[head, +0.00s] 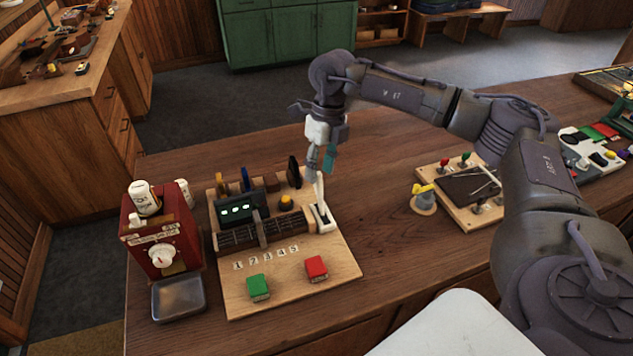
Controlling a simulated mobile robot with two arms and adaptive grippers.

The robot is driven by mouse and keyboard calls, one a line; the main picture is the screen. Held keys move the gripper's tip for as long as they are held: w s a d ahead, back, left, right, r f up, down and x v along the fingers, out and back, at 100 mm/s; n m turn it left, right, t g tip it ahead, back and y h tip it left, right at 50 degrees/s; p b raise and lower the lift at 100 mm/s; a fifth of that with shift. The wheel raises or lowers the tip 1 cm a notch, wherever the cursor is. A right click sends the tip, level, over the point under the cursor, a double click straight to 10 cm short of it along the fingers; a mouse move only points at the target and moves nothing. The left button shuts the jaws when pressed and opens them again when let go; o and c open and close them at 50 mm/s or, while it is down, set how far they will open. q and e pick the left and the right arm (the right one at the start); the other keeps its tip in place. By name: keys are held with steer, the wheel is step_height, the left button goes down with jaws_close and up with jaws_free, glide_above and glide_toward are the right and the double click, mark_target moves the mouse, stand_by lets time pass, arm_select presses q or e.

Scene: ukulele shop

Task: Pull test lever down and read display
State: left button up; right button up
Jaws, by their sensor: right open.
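A wooden test board (340,260) lies on the table. A white lever (319,190) stands up from a pale slotted base at the board's right rear. A dark display box (237,211) with small lit greenish-white marks sits at the board's left rear; the marks are too small to read. My right gripper (320,168) points down, open, right above the lever. Its fingers are at or very near the lever's top; I cannot tell whether they touch. My left gripper is not in view.
The board also carries a green block (258,288), a red block (316,268) and number labels. A red box (160,240) with white bottles and a metal tray (179,298) stand left. Another wooden board (459,215) lies right. Bare tabletop shows between the boards.

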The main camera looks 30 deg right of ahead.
mark_target(317, 187)
steer(key=f, duration=0.3)
steer(key=a+f+p, duration=0.1)
steer(key=f, duration=0.1)
steer(key=shift+f, duration=0.3)
jaws_close()
